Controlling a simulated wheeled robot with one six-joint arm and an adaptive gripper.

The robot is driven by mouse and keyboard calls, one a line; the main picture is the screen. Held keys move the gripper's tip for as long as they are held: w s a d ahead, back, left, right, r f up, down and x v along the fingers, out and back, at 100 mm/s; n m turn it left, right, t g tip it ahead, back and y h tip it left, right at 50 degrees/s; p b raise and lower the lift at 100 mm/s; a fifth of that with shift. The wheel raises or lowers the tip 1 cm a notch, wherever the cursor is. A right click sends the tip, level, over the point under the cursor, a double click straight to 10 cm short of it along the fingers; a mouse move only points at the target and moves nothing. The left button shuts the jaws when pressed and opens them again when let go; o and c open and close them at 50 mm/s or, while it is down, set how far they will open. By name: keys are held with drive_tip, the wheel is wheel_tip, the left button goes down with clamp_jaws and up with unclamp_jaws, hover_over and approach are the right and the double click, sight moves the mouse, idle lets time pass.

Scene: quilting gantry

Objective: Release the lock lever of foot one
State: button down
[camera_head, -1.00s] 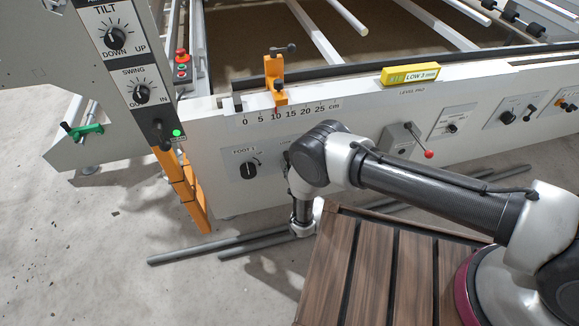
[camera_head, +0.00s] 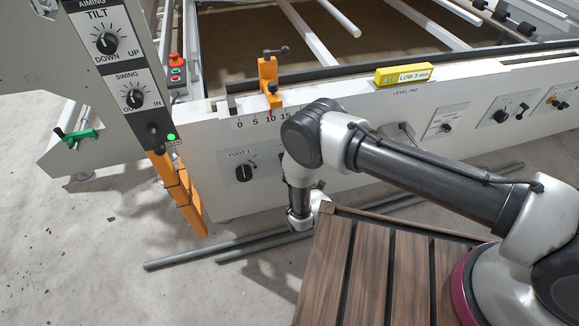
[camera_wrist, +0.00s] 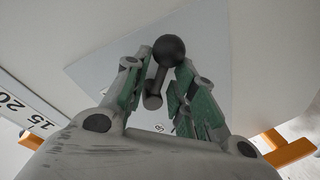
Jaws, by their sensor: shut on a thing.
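The lock lever (camera_wrist: 169,50) is a short dark stem with a black ball knob, standing out from a pale grey plate in the wrist view. My gripper (camera_wrist: 164,68) has its green-padded fingers on either side of the lever and is shut on it. The ball shows at the fingertips and the stem runs down between the pads. In the head view my arm hides the lever and the fingers. The foot one dial (camera_head: 243,171), a black knob on a grey plate, shows left of my arm.
An orange clamp (camera_head: 268,80) stands on the rail above the centimetre scale. An orange post (camera_head: 179,190) is at the left, below the tilt and swing panel (camera_head: 110,60). A slatted wooden deck (camera_head: 362,270) is at the front. Grey rods (camera_head: 205,250) lie on the floor.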

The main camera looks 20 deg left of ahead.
drive_tip(key=shift+w+d+r+n+t+h, duration=0.15)
drive_tip(key=shift+r+n+h, duration=0.15)
drive_tip(key=shift+n, duration=0.75)
drive_tip(key=shift+s+d+r+n+t+h, duration=0.1)
drive_tip(key=shift+r+n+h, duration=0.25)
drive_tip(key=shift+n, duration=0.65)
drive_tip(key=shift+w+d+r+n+t+h, duration=0.15)
drive_tip(key=shift+r+n+h, duration=0.15)
drive_tip(key=shift+n, duration=0.75)
drive_tip(key=c, duration=1.2)
unclamp_jaws()
drive_tip(key=shift+a+r, duration=0.1)
drive_tip(key=v, duration=0.7)
drive_tip(key=shift+s, duration=0.3)
